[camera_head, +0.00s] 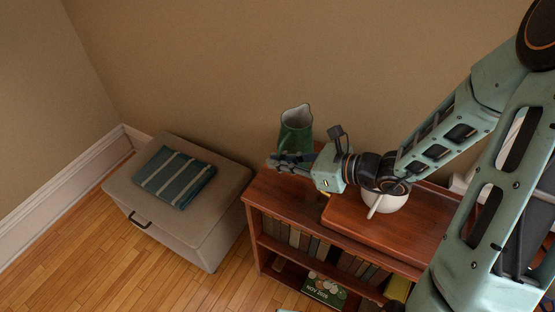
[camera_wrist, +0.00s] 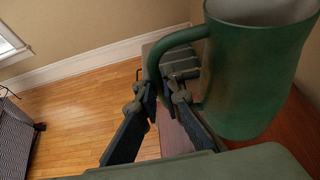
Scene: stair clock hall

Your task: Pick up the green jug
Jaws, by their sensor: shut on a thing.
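The green jug (camera_head: 296,132) is upright near the wall, at the back left of the wooden bookcase. It has a pale inside and a wide lipped mouth. My gripper (camera_head: 287,162) is at its near side and hides its lower part. In the wrist view the jug (camera_wrist: 252,75) fills the upper right, with its curved handle on the left. My fingers (camera_wrist: 165,92) are shut on the handle's lower part. I cannot tell whether the jug's base touches the bookcase top.
The bookcase (camera_head: 285,201) holds several books. A white bowl (camera_head: 385,202) with a utensil stands on its top, close under my arm. A beige storage bench (camera_head: 219,205) with a folded striped green cloth (camera_head: 174,177) stands left. Wooden floor (camera_head: 75,230) lies clear in front.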

